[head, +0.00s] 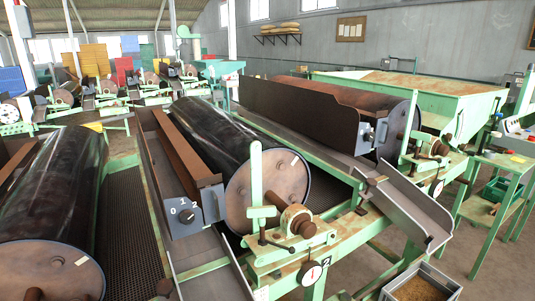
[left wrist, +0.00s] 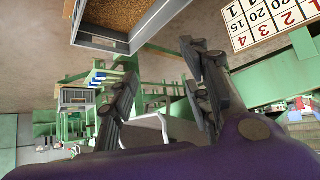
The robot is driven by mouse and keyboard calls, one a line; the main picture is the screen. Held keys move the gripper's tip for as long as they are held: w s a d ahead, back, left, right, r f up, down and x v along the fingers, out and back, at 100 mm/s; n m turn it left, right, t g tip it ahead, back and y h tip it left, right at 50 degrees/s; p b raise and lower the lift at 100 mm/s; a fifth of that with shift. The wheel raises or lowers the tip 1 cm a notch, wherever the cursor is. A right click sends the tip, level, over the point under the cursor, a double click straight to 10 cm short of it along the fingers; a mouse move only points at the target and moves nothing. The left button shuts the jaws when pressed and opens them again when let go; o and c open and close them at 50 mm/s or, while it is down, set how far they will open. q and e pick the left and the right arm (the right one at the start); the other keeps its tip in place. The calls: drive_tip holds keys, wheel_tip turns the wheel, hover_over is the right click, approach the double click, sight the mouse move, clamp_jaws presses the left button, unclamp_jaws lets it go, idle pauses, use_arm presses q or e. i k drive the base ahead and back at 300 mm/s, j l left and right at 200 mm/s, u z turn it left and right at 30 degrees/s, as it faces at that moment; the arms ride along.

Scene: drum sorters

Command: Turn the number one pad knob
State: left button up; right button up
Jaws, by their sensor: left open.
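A black knob (head: 186,215) sits on the grey end plate (head: 188,207) of a brown trough beside the middle drum (head: 267,191). The marks 0, 1 and 2 show around it. A similar dark knob shows on the end box (head: 368,137) of the drum further right. I cannot tell from labels which one is the number one pad knob. My left gripper (left wrist: 162,95) is open and empty in the left wrist view, with no knob visible between its fingers. Neither gripper shows in the head view.
A round gauge (head: 311,273) beside a 2 label hangs on the green frame. A metal chute (head: 405,208) slopes down at right. A grain bin (head: 420,289) stands on the floor; a grain bin also shows in the left wrist view (left wrist: 103,42), near a number chart (left wrist: 262,20).

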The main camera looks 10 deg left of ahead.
sight(370, 137)
drive_tip(key=k+u, duration=0.3)
drive_tip(key=u, duration=0.15)
drive_tip(key=k+u, duration=0.4)
drive_tip(key=k+j+u, duration=0.1)
drive_tip(key=u, duration=0.35)
drive_tip(key=k+z, duration=0.1)
drive_tip(key=z, duration=1.15)
drive_tip(key=i+l+u, duration=0.25)
drive_tip(key=i+l, duration=0.15)
drive_tip(key=l, duration=0.25)
drive_tip(key=i+l+u, duration=0.2)
drive_tip(key=i+l, duration=0.15)
drive_tip(key=l, duration=0.35)
drive_tip(key=i+l+u, duration=0.15)
drive_tip(key=l, duration=0.2)
drive_tip(key=i+l+u, duration=0.1)
drive_tip(key=l, duration=0.25)
drive_tip(key=i+l+u, duration=0.15)
drive_tip(key=l, duration=0.25)
